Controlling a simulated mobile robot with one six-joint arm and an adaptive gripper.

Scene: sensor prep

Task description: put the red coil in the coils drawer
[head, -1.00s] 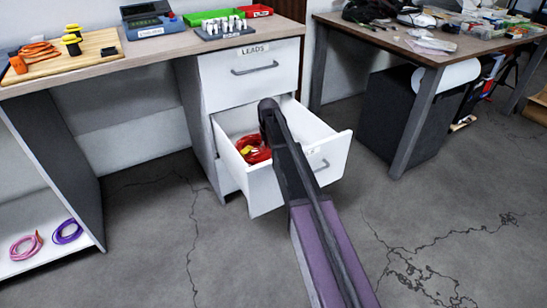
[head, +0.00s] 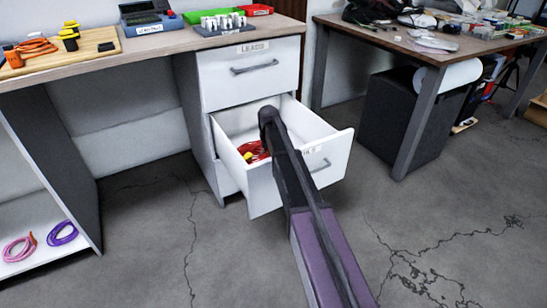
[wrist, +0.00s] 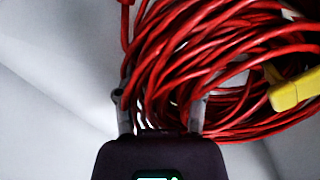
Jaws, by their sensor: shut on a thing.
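The red coil (head: 253,151), a bundle of red cable with a yellow part, shows partly inside the open lower drawer (head: 262,189). My arm hides much of it in the head view. In the wrist view the red coil (wrist: 255,115) fills the upper right, its yellow part at the right edge. My gripper (wrist: 160,103) is shut on strands of the coil, one finger on each side. The gripper itself is hidden behind my arm in the head view. The lower drawer's label is mostly hidden by my arm.
The closed upper drawer (head: 248,73) is labelled LEADS. Pink (head: 20,248) and purple (head: 62,233) coils lie on a low shelf at the left. A dark cabinet (head: 405,120) stands under the right table. The floor in front is clear.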

